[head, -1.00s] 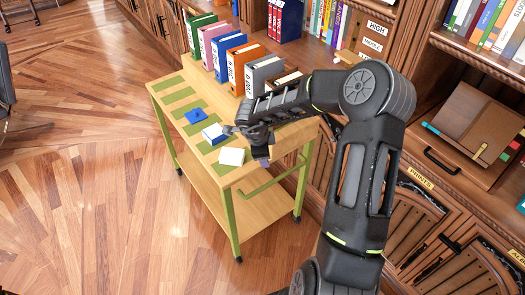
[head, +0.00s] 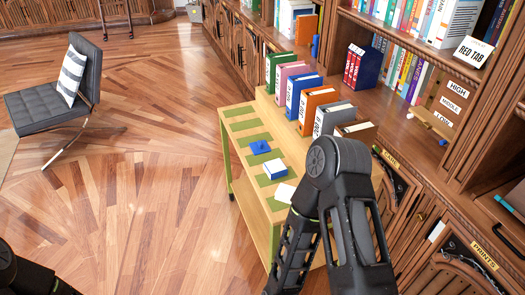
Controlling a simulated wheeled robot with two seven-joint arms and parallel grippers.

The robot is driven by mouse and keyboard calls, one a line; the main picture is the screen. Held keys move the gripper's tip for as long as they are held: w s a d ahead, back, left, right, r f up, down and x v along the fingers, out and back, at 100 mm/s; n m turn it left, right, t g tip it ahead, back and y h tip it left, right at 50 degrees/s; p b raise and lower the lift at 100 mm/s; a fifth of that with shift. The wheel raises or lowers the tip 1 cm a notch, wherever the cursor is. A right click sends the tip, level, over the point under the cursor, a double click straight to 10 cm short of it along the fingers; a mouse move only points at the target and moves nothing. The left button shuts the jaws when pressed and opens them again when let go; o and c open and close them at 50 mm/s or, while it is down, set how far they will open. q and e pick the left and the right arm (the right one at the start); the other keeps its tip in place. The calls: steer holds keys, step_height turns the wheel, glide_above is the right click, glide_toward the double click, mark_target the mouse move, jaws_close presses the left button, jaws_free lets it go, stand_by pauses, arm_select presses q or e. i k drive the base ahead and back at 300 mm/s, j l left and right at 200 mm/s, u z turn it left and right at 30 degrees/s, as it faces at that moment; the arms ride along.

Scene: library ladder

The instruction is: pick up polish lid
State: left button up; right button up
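I cannot pick out the polish lid for certain. A small flat blue piece with a raised middle (head: 259,147) lies on the wooden cart top (head: 235,112). Nearer to me is a blue box with a white top (head: 275,169). A white block (head: 285,192) lies nearer still, partly hidden by my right arm. My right arm rises in front of the cart's near end and its forearm points down; its gripper is not visible. Only a dark piece of my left arm shows at the lower left corner, with no gripper in view.
Upright binders, including a green one (head: 279,72) and an orange one (head: 316,110), stand along the cart's back edge. Bookshelves and a LOW/MIDDLE/HIGH sign rise behind and to the right. A dark chair (head: 55,105) stands at left. Open wood floor (head: 150,200) lies between.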

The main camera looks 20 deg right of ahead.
mark_target(260, 147)
steer(key=i+z, duration=0.1)
steer(key=z, duration=0.4)
steer(key=i+j+z, duration=0.35)
steer(key=j, duration=0.3)
steer(key=i+j+z, duration=0.15)
steer(key=i+j, duration=0.2)
steer(key=i+j+z, duration=0.2)
steer(key=j, duration=0.2)
steer(key=i+j, duration=0.15)
steer(key=j, duration=0.25)
steer(key=i+j, duration=0.2)
steer(key=j, duration=0.15)
steer(key=i+j, duration=0.15)
steer(key=j, duration=0.25)
